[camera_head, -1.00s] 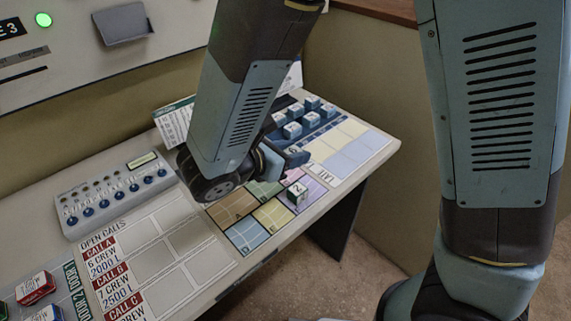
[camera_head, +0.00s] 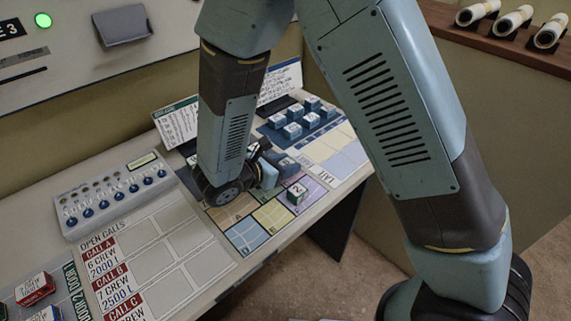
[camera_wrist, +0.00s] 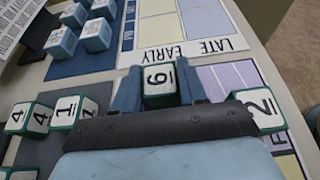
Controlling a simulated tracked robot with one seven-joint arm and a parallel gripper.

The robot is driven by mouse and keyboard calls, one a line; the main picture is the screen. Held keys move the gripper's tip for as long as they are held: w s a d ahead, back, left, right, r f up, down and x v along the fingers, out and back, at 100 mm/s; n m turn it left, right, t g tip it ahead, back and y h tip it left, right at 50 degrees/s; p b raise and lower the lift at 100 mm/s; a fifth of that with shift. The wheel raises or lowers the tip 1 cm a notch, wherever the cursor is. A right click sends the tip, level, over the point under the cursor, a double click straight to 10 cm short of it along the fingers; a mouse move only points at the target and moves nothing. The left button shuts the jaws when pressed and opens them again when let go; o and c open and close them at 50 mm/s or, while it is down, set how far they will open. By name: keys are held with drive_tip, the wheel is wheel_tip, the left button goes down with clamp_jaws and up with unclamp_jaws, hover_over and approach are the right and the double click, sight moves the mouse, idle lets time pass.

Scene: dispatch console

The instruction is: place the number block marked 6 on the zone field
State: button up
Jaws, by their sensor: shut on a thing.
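My gripper (camera_wrist: 158,92) is shut on the number block marked 6 (camera_wrist: 159,76), a white-faced block with green edges between its two fingers. In the head view my gripper (camera_head: 275,168) is low over the back part of the zone field, and my arm hides most of the block. The zone field is a grid of coloured squares (camera_head: 247,235), with brown, green, purple, yellow and blue parts. A block marked 2 (camera_head: 297,192) stands on its right side, and also shows in the wrist view (camera_wrist: 259,106).
Blocks marked 1 (camera_wrist: 73,110) and 4 (camera_wrist: 28,117) stand left of my gripper. Several blue-sided blocks (camera_head: 292,130) stand on a blue area by the EARLY/LATE board (camera_head: 345,160). A knob panel (camera_head: 115,192) and the open-calls board (camera_head: 165,250) lie left.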

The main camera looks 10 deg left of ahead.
drive_tip(key=shift+f, duration=0.15)
drive_tip(key=o, duration=1)
drive_tip(key=shift+s+a+r, duration=0.1)
drive_tip(key=shift+a+r, duration=0.05)
drive_tip(key=shift+r, duration=0.05)
drive_tip(key=v, duration=1.1)
drive_tip(key=shift+s+a, duration=0.2)
drive_tip(key=shift+s, duration=0.15)
drive_tip(key=shift+r, duration=0.1)
